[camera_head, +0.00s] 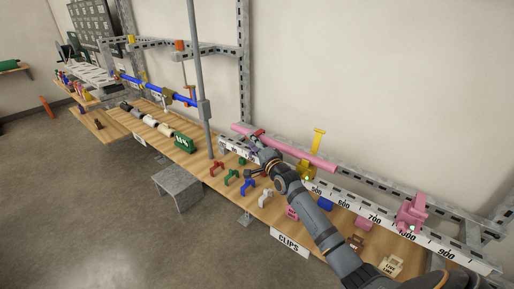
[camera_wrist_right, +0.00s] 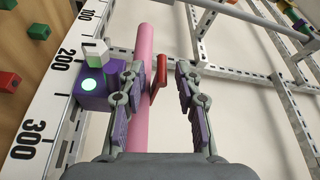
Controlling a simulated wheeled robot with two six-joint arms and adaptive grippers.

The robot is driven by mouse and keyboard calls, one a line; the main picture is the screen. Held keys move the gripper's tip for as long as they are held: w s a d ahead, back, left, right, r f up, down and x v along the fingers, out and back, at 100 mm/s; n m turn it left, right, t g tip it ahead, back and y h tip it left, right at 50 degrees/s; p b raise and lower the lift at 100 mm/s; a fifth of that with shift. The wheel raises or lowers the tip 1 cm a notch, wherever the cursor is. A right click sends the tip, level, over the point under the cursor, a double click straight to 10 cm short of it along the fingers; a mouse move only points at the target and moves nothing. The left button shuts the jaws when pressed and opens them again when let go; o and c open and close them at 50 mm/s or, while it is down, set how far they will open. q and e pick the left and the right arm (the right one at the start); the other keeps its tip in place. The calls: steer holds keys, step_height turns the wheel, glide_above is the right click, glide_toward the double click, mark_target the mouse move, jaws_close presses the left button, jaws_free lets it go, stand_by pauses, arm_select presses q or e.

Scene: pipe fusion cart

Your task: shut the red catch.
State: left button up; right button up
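The red catch (camera_wrist_right: 159,76) is a small red lever beside the pink pipe (camera_wrist_right: 150,45) in the right wrist view. It sticks up between the two fingers of my right gripper (camera_wrist_right: 163,88), which is open, with a gap on the catch's right side. The left finger is close to the catch; I cannot tell whether they touch. In the head view the red catch (camera_head: 258,132) shows small just beyond my right gripper (camera_head: 261,152), whose arm comes in from the lower right. My left gripper is not in view.
A purple block (camera_wrist_right: 92,88) with a lit green light stands left of the pipe on the numbered rail (camera_wrist_right: 37,125). A yellow clamp (camera_head: 312,157) and a pink clamp (camera_head: 411,214) stand further right. Coloured clips, including a green one (camera_head: 232,177), lie on the wooden table.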

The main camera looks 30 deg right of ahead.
steer(key=shift+s+f, duration=0.15)
steer(key=shift+s, duration=2.65)
